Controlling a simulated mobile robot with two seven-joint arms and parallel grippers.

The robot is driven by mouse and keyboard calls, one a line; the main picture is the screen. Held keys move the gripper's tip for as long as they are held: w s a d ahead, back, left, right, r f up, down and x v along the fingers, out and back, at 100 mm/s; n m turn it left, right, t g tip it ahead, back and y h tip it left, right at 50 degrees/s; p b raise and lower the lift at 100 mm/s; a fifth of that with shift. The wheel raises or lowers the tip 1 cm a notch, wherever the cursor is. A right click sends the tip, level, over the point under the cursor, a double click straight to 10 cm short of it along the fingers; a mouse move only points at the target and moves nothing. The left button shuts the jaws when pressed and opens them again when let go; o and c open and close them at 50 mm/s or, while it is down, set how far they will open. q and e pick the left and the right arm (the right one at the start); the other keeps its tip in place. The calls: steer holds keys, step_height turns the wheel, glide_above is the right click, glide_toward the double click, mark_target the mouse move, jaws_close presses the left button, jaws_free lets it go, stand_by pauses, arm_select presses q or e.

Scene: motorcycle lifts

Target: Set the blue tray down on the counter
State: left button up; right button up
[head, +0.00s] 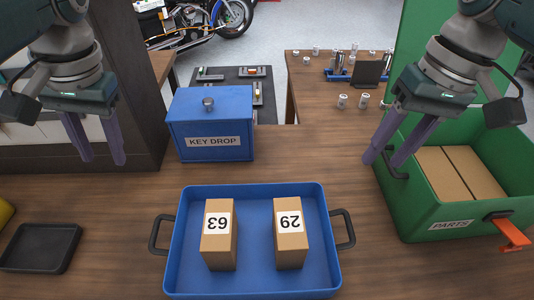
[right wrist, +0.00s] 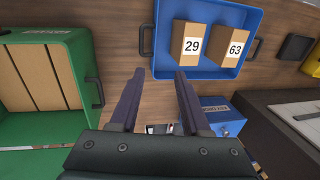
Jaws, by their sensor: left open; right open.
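The blue tray (head: 256,275) rests on the wooden counter (head: 110,215), with a black handle at its left and right ends. Two cardboard boxes stand in it, one labelled 63 (head: 220,252) and one labelled 29 (head: 290,250). The tray also shows at the top of the right wrist view (right wrist: 215,72). My left gripper (head: 97,163) is open and empty, above the counter, left of the key drop box and apart from the tray. My right gripper (head: 383,163) is open and empty, beside the green bin and clear of the tray handle.
A blue key drop box (head: 210,120) stands behind the tray. A green parts bin (head: 410,220) with cardboard boxes is at the right. A black shallow dish (head: 40,248) lies at the left. A second wooden surface with small cans (head: 342,100) is behind.

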arm_select(q)
step_height(320, 180, up, 3)
steer(key=shift+f+p, duration=0.1)
steer(key=shift+p, duration=0.6)
arm_select(e)
step_height(320, 180, up, 14)
steer(key=d, duration=0.2)
steer(key=shift+d+f, duration=0.15)
steer(key=shift+f, duration=0.1)
